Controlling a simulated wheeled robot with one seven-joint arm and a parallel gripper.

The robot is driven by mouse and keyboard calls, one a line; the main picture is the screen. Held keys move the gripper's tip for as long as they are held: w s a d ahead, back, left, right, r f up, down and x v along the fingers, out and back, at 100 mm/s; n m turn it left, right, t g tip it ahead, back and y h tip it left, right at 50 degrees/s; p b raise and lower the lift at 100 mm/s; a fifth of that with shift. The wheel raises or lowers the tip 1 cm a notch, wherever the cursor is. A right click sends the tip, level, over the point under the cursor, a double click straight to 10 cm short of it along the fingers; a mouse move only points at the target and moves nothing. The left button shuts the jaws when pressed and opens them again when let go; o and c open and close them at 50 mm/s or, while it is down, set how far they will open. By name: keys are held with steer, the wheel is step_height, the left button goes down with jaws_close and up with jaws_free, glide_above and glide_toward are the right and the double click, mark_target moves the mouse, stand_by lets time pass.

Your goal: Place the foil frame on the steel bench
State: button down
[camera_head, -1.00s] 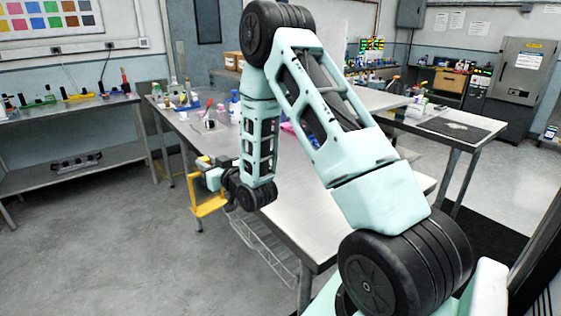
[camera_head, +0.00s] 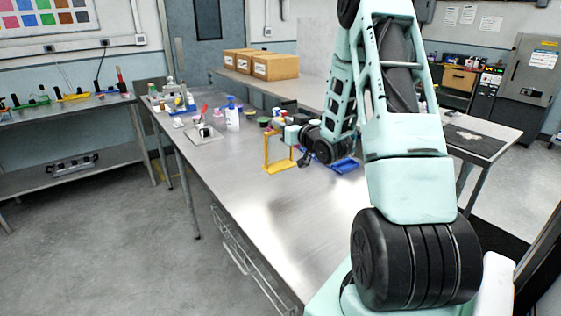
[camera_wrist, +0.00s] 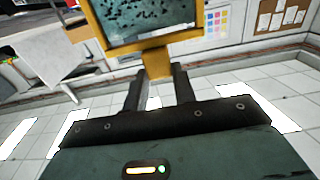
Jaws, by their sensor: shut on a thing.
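The foil frame (camera_head: 266,154) is yellow and stands roughly upright over the middle of the steel bench (camera_head: 225,172). In the wrist view, the two dark fingers of my gripper (camera_wrist: 158,72) are shut on the lower yellow bar of the foil frame (camera_wrist: 153,54). A dark speckled panel shows inside the frame there. I cannot tell whether the frame's bottom edge touches the bench.
A blue tray (camera_head: 345,166) lies right of the frame. A white-and-blue bottle (camera_head: 232,117) and a tray (camera_head: 201,136) with small items stand behind it to the left. Cardboard boxes (camera_head: 275,67) stand farther back. The front of the bench is clear.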

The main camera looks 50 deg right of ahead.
steer(key=p, duration=0.2)
glide_above(284, 168)
step_height(284, 168, down, 8)
steer(key=shift+r, duration=0.2)
steer(key=shift+f, duration=0.2)
steer(key=shift+f+b, duration=0.25)
steer(key=shift+b, duration=0.15)
steer(key=c, duration=1.1)
jaws_free()
steer(key=shift+c, duration=0.2)
steer(key=shift+r, duration=0.2)
